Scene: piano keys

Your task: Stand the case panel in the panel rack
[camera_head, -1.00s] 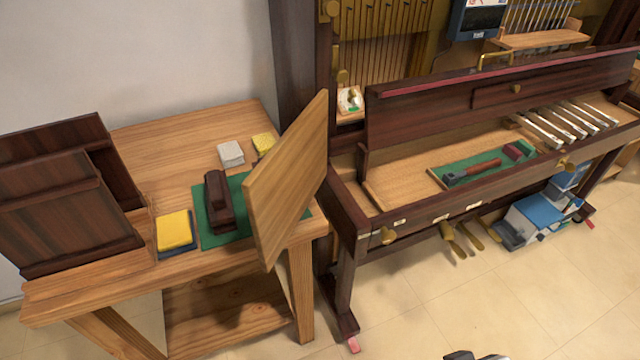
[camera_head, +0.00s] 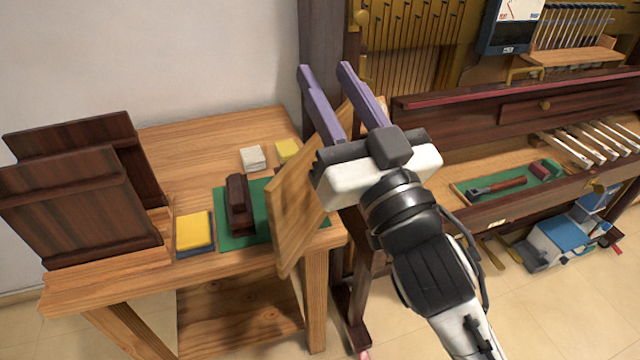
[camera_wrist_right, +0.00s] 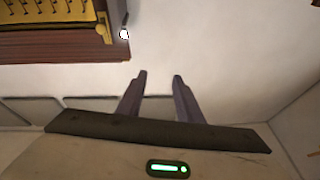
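A tilted panel with a light wooden face (camera_head: 300,210) stands at the right end of the workbench, in front of the piano; I take it for the case panel. What bears it is hidden. Two dark panels (camera_head: 75,205) stand upright at the bench's left end, in what looks like the wooden panel rack (camera_head: 155,222). My right gripper (camera_head: 325,68) is open, its purple fingers apart, in front of the light panel's upper right part in the head view. Its fingers (camera_wrist_right: 159,75) have nothing between them in the wrist view. My left gripper is not in view.
The workbench (camera_head: 190,140) holds a yellow pad (camera_head: 194,230), a dark wooden block (camera_head: 238,205) on a green mat (camera_head: 262,212), and small white and yellow pads at the back. The piano (camera_head: 450,110) with its open key bed stands right of it.

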